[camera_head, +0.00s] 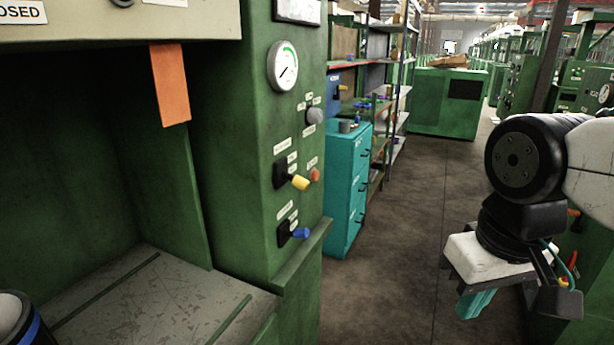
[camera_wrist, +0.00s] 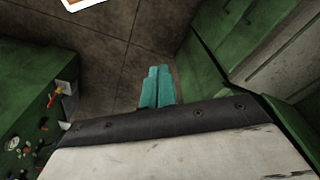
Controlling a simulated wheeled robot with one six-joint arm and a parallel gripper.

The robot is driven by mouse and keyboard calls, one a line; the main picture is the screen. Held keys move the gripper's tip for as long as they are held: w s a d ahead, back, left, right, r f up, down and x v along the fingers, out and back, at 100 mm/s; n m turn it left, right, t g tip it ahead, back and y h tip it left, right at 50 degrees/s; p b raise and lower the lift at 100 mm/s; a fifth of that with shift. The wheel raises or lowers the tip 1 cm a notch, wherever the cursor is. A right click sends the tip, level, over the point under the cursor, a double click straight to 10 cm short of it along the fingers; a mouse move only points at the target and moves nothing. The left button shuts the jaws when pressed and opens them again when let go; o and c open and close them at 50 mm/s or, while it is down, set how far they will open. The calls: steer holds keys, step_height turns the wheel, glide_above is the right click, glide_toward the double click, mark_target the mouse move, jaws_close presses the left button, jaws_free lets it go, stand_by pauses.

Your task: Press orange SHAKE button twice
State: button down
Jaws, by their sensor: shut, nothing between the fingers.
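The orange button (camera_head: 315,175) is a small round knob on the front of the green machine column, just right of a yellow-tipped lever (camera_head: 299,183). A small label sits above it, too small to read. My gripper (camera_head: 474,303) is at the right of the head view, well apart from the button, over the aisle. Its teal fingers point down and are together; in the wrist view the fingertips (camera_wrist: 158,72) lie side by side with nothing between them. I cannot make out the orange button in the wrist view.
The column also carries a gauge (camera_head: 282,65), a grey knob (camera_head: 314,116) and a blue lever (camera_head: 300,233). An orange tag (camera_head: 170,84) hangs at the left. A teal cabinet (camera_head: 346,190) stands behind the column. The aisle floor (camera_head: 400,240) between column and gripper is clear.

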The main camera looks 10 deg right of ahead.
mark_target(315, 175)
steer(key=w+f+n+t+y, duration=0.1)
steer(key=w+t, duration=0.4)
steer(key=w, duration=0.9)
steer(key=w+f+n+t, duration=0.3)
steer(key=w+n+t, duration=0.3)
steer(key=w, duration=0.9)
steer(key=w+d+f+n+t+y, duration=0.1)
steer(key=w+n+t, duration=0.3)
steer(key=w, duration=1.1)
steer(key=shift+w+f+t+y, duration=0.25)
steer(key=shift+f+t, duration=0.25)
steer(key=shift+t, duration=0.6)
steer(key=w+a, duration=0.5)
steer(key=a, duration=0.2)
steer(key=shift+w+a, duration=0.1)
steer(key=shift+a, duration=0.05)
steer(key=shift+w+a, duration=0.2)
steer(key=shift+a, duration=0.05)
